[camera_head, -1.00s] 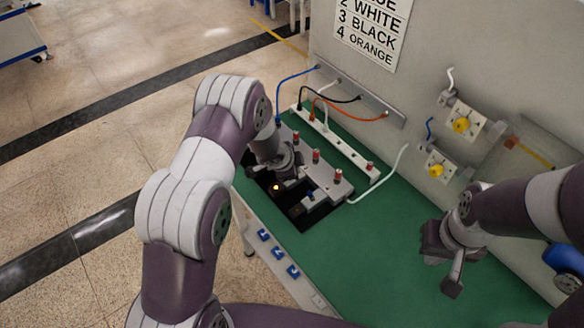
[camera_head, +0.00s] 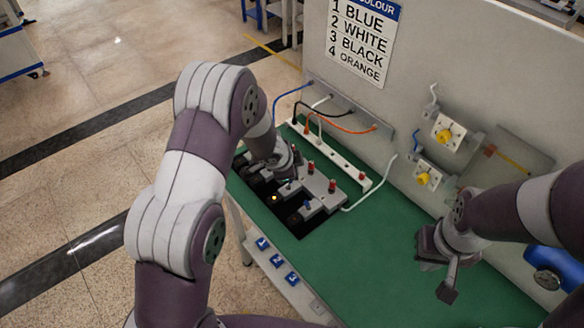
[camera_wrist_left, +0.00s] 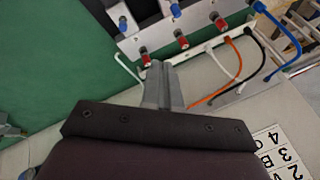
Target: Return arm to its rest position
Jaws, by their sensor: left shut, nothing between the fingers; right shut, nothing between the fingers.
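My left arm comes in from the left in the head view, its gripper (camera_head: 288,168) low over the grey fixture (camera_head: 322,188) with red and blue posts; the fingertips are partly hidden there. In the left wrist view the left gripper (camera_wrist_left: 160,82) is shut and empty, its fingers in front of the white strip and red-topped posts (camera_wrist_left: 182,42). I cannot tell whether they touch anything. My right gripper (camera_head: 440,268) is shut and empty over the green mat (camera_head: 375,265), apart from the wall fittings.
Blue, white, black and orange cables (camera_head: 345,130) run from a wall rail to the white strip (camera_head: 335,155). Two yellow-knobbed fittings (camera_head: 424,179) are on the wall panel. A colour list sign (camera_head: 362,40) hangs above. Numbered blue tags (camera_head: 277,261) line the front edge. The mat's middle is clear.

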